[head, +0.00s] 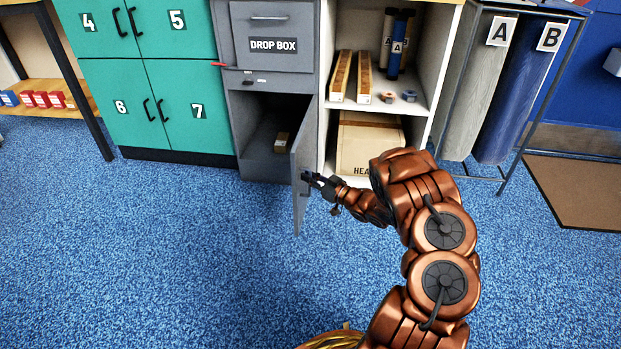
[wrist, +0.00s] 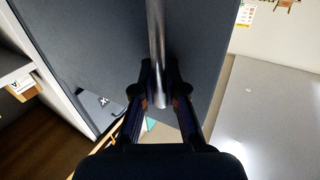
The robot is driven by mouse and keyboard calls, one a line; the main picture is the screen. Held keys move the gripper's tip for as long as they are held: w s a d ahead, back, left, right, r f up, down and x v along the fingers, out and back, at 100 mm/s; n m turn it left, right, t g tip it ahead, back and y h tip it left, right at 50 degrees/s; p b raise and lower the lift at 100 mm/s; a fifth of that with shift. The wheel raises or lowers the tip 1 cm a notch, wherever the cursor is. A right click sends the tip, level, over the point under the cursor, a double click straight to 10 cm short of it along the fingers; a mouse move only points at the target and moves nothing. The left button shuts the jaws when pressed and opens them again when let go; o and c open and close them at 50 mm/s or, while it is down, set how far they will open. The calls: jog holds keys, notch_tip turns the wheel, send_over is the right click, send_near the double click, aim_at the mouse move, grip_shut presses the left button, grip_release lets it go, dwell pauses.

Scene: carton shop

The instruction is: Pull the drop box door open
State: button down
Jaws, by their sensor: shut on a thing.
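The drop box (head: 233,52) is a grey cabinet with a "DROP BOX" label on its upper front. Its lower door (head: 299,180) stands swung outward, hinged on the right side, and the dark compartment (head: 262,118) behind it is exposed. A small brown packet (head: 281,142) lies inside. My gripper (head: 312,177) is at the door's outer face. In the wrist view my gripper (wrist: 160,97) is shut on the door's round metal bar handle (wrist: 156,45), with a finger on each side. The door panel (wrist: 95,40) fills much of that view.
Teal numbered lockers (head: 150,75) stand left of the drop box. An open white shelf unit (head: 424,75) with tubes, long cartons and a large box (head: 365,145) is close on the right. Blue carpet (head: 180,260) in front is clear.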

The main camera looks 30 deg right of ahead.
jog(key=shift+a, duration=0.1)
jog(key=c, duration=1.2)
grip_release()
jog(key=shift+s+d, duration=0.2)
jog(key=shift+s, duration=0.15)
jog(key=v, duration=1.1)
jog(key=shift+r, duration=0.1)
